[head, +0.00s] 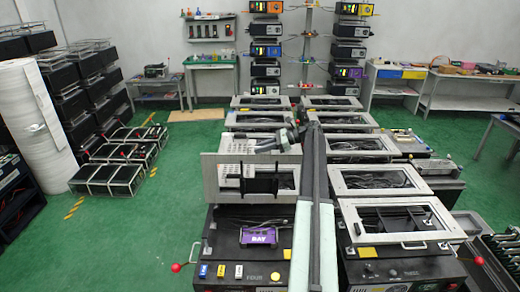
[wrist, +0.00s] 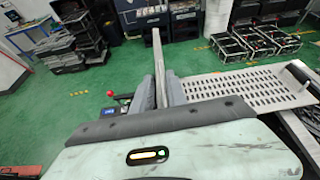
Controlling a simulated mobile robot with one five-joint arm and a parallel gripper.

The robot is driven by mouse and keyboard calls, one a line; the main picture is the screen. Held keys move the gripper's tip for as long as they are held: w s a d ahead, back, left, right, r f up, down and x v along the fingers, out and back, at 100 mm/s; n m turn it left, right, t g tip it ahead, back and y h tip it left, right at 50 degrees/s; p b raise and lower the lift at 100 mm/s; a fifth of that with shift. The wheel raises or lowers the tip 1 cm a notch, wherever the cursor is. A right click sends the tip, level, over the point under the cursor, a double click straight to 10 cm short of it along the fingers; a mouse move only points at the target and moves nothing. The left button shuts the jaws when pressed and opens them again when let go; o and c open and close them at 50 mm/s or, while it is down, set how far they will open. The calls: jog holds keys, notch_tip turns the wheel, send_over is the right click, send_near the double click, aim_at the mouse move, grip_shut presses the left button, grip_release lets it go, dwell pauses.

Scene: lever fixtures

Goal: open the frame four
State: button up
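Frame four (head: 209,178) is a light grey frame at the rear of the front-left box (head: 235,275), which is labelled FOUR. It stands raised, with the box's cable-filled top exposed in front of it. A black bracket shows across its opening. My gripper (head: 243,148) is at the frame's upper edge in the head view, partly hidden by its own links. In the wrist view my gripper (wrist: 161,88) has its two grey fingers on either side of a thin pale bar (wrist: 158,55), which looks like the frame's edge; both fingers appear to touch it.
A purple DAY box (head: 259,237) sits in front of the frame. More flat frames run behind. A perforated plate (wrist: 240,88) is right of my fingers. Green floor (head: 145,225) is clear at left.

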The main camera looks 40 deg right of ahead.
jog(key=p+v, duration=0.3)
jog(key=v, duration=0.4)
jog(key=shift+s+d+r, duration=0.1)
jog(key=shift+d+r, duration=0.1)
jog(key=shift+d, duration=0.05)
jog(key=shift+s+d, duration=0.1)
jog(key=shift+s, duration=0.05)
jog(key=shift+f, duration=0.1)
